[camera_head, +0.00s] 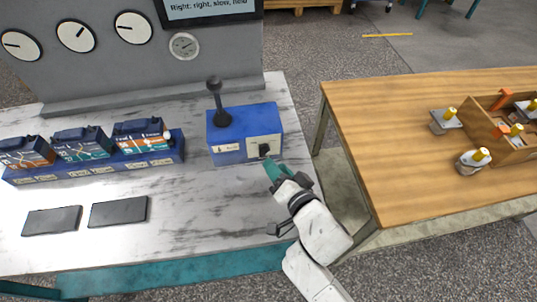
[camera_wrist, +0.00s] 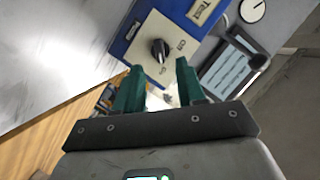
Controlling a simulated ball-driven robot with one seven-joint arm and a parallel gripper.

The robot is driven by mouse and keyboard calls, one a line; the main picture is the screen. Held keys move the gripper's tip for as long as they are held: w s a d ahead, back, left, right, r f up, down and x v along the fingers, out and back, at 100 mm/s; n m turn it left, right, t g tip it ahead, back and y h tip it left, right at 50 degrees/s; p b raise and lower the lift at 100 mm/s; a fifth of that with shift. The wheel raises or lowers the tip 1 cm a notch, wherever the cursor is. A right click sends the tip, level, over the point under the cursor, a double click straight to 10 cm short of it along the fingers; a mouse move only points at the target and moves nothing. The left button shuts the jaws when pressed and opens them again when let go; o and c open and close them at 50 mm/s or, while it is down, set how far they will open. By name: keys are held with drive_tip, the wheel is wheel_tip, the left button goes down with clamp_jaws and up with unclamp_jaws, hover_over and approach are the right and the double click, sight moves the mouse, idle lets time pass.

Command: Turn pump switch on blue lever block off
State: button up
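The blue lever block (camera_head: 224,122) stands on the marble-topped bench, with a black ball-topped lever (camera_head: 217,100) upright on its top. Its front carries a cream plate with a black rotary pump switch (camera_head: 264,149). In the wrist view the switch (camera_wrist: 160,50) sits on the cream plate (camera_wrist: 141,48) of the blue block (camera_wrist: 172,8), just beyond the fingertips. My gripper (camera_head: 268,165) is close in front of the switch. In the wrist view my gripper's green fingers (camera_wrist: 159,68) are apart with nothing between them. The switch's exact setting is too small to read.
A row of battery-like units (camera_head: 82,145) sits in a blue holder on the left. Two dark flat pads (camera_head: 118,211) lie in front. A grey panel with gauges (camera_head: 133,27) and a screen (camera_head: 212,9) stands behind. A wooden table (camera_head: 400,130) with a parts crate (camera_head: 492,130) is right.

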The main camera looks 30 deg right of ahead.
sight(266, 154)
drive_tip(key=x, duration=0.5)
drive_tip(key=shift+w+f, duration=0.1)
drive_tip(key=shift+w, duration=0.3)
clamp_jaws()
